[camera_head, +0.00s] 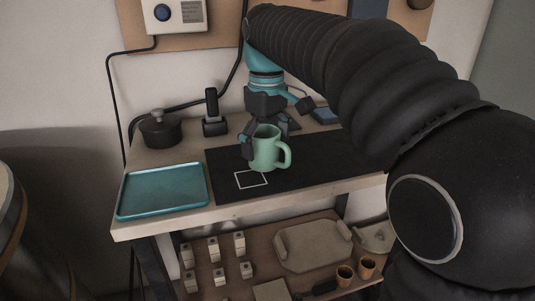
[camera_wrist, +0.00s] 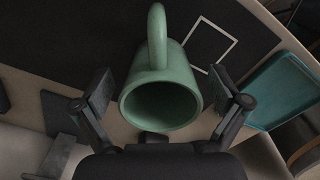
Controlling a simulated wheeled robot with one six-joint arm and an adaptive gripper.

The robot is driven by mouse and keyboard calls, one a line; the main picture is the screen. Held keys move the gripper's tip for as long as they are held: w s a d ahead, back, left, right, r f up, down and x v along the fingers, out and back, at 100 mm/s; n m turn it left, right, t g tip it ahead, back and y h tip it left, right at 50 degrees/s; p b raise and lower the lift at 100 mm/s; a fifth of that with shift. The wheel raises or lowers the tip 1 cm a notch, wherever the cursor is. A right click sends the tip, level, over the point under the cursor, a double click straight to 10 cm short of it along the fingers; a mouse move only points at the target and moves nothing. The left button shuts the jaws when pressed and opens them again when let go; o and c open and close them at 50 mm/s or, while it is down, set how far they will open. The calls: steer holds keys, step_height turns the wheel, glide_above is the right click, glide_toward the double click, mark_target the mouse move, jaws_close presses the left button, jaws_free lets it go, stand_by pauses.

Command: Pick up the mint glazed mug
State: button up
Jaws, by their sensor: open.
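The mint glazed mug (camera_head: 266,150) stands upright on a black mat (camera_head: 317,163) on the table, its handle to the right in the head view. In the wrist view the mug (camera_wrist: 166,88) lies between my fingers, its mouth facing the camera and its handle at the top. My gripper (camera_wrist: 164,95) is open, with one finger on each side of the mug and a visible gap on both sides. In the head view my gripper (camera_head: 262,138) is at the mug from behind, partly hidden by it.
A teal tray (camera_head: 161,191) is at the table's left front. A dark lidded pot (camera_head: 160,129) and a black stand (camera_head: 214,118) are at the back left. A white square outline (camera_head: 251,180) marks the mat in front of the mug. A lower shelf (camera_head: 262,238) holds several small blocks and cups.

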steer(key=shift+f, duration=0.5)
steer(key=c, duration=1.4)
steer(key=shift+c, duration=0.2)
steer(key=shift+r, duration=0.1)
steer(key=shift+r, duration=0.4)
step_height(320, 180, up, 4)
steer(key=shift+d+f+p, duration=0.1)
steer(key=shift+f+p, duration=0.05)
steer(key=shift+p, duration=0.3)
steer(key=s+d+r, duration=0.6)
steer(key=s+d, duration=0.1)
steer(key=s, duration=0.1)
steer(key=shift+s+d+r, duration=0.2)
steer(key=shift+s+d, duration=0.1)
steer(key=shift+d, duration=0.05)
